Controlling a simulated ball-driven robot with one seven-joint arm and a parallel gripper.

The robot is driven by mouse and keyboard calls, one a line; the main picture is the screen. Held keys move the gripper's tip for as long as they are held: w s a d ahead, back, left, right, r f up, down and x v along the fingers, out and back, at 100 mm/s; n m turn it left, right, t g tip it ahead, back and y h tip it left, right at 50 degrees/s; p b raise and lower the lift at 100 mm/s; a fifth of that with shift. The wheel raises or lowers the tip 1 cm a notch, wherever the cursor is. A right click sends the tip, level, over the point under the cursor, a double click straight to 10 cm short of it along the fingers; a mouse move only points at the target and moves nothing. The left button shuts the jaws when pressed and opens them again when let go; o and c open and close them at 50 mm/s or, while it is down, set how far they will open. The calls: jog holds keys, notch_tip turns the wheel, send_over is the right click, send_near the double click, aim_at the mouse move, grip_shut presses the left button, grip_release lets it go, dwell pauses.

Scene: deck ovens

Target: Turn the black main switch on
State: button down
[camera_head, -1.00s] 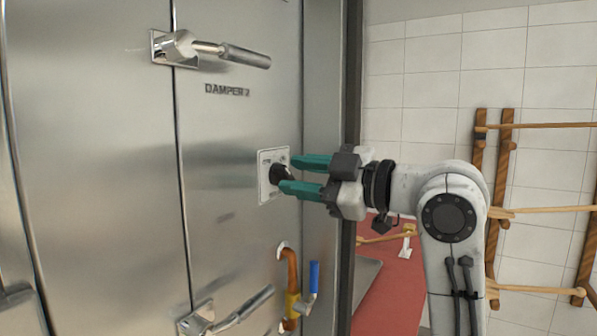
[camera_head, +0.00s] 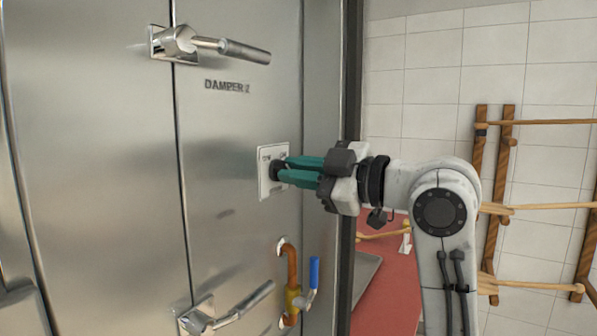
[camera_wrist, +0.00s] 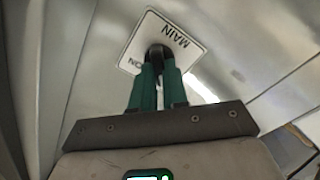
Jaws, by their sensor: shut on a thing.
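The black main switch (camera_head: 275,171) sits on a white plate (camera_head: 264,184) on the steel oven front. My gripper (camera_head: 281,170) reaches in from the right, its green fingers closed on the switch's knob. In the wrist view the plate (camera_wrist: 186,37) reads "MAIN" and "ON", and the dark switch (camera_wrist: 157,53) shows between the tips of my gripper (camera_wrist: 158,66). The fingers hide much of the knob, so I cannot tell which way it points.
A damper handle (camera_head: 232,49) sticks out above the switch and another handle (camera_head: 236,310) below. A copper pipe with a blue-levered valve (camera_head: 314,272) stands just under the switch. Wooden racks (camera_head: 503,150) hang on the tiled wall at right.

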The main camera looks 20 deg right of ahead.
jog(key=shift+m+p, duration=0.3)
jog(key=shift+m, duration=0.1)
jog(key=m+p, duration=0.3)
jog(key=m, duration=0.1)
jog(key=shift+r, duration=0.2)
jog(key=m+p, duration=0.3)
jog(key=m, duration=0.1)
jog(key=m+p, duration=0.8)
jog(key=shift+w+d+f+m, duration=0.15)
jog(key=shift+d+m, duration=0.1)
jog(key=shift+m, duration=0.15)
jog(key=shift+m+p, duration=0.3)
jog(key=shift+p, duration=0.1)
jog(key=c, duration=1.1)
grip_release()
jog(key=shift+c, duration=0.2)
